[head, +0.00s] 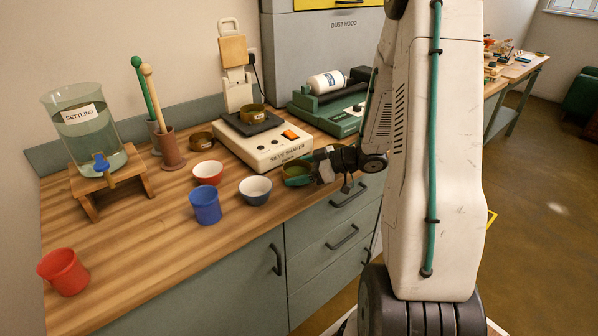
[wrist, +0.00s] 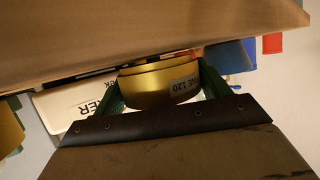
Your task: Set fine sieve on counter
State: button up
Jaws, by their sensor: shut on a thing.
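A brass sieve (wrist: 158,88) with a pale label ending in "120" sits between the green fingers of my gripper (wrist: 160,80) in the wrist view. The fingers are shut on its sides. In the head view my gripper (head: 298,173) is at the counter's front edge, right of the grey-blue bowl, and the fingers mostly hide the sieve. Whether the sieve touches the wooden counter (head: 130,240) cannot be told. Two similar brass sieves stand elsewhere: one on the sieve shaker (head: 252,114), one on the counter left of the shaker (head: 201,141).
The sieve shaker (head: 268,156) stands behind my gripper. A grey-blue bowl (head: 255,193), a red bowl (head: 208,175) and a blue cup (head: 205,207) stand to the left. A red cup (head: 63,273) is at the front left. Bare counter lies between the cups.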

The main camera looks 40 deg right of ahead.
jog(key=shift+f, duration=0.2)
jog(key=o, duration=1)
jog(key=shift+o, duration=0.2)
jog(key=shift+r, duration=0.15)
jog(key=v, duration=1.1)
jog(key=w+d+r+m+t+h, duration=0.1)
jog(key=w+d+r+m+h, duration=0.1)
jog(key=w+r+h, duration=0.6)
notch_tip(320, 180, up, 6)
jog(key=s+a+m+h, duration=0.1)
jog(key=a+m+h, duration=0.15)
jog(key=h, duration=0.25)
jog(key=s+a+m+g+y, duration=0.4)
jog(key=s+a+g, duration=0.5)
jog(key=s+a, duration=1.4)
jog(key=s, duration=0.3)
jog(key=shift+s+r+g, duration=0.3)
jog(key=shift+r+g, duration=0.05)
jog(key=shift+g, duration=0.05)
